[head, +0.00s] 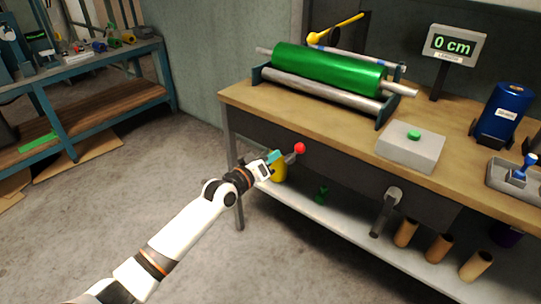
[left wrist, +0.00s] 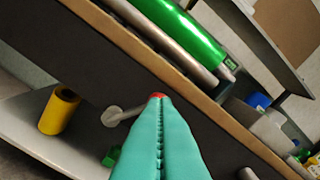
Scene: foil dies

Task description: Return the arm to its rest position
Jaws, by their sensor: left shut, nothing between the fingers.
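My left arm comes in from the lower left in the head view. Its gripper (head: 275,156) is in front of the workbench's dark front panel, just left of a red ball knob (head: 300,148) on a lever. In the left wrist view the teal fingers (left wrist: 160,100) are shut against each other with nothing between them. The red knob (left wrist: 157,95) shows just past the fingertips and is partly hidden by them. I cannot tell whether they touch. My right gripper is not in view.
The wooden workbench (head: 258,110) carries a green foil roll (head: 325,69), a grey box with a green button (head: 411,148), and a display reading 0 cm (head: 455,45). Below, a shelf (head: 345,240) holds a yellow roll (head: 279,173) and cardboard tubes (head: 439,247). Open floor lies left.

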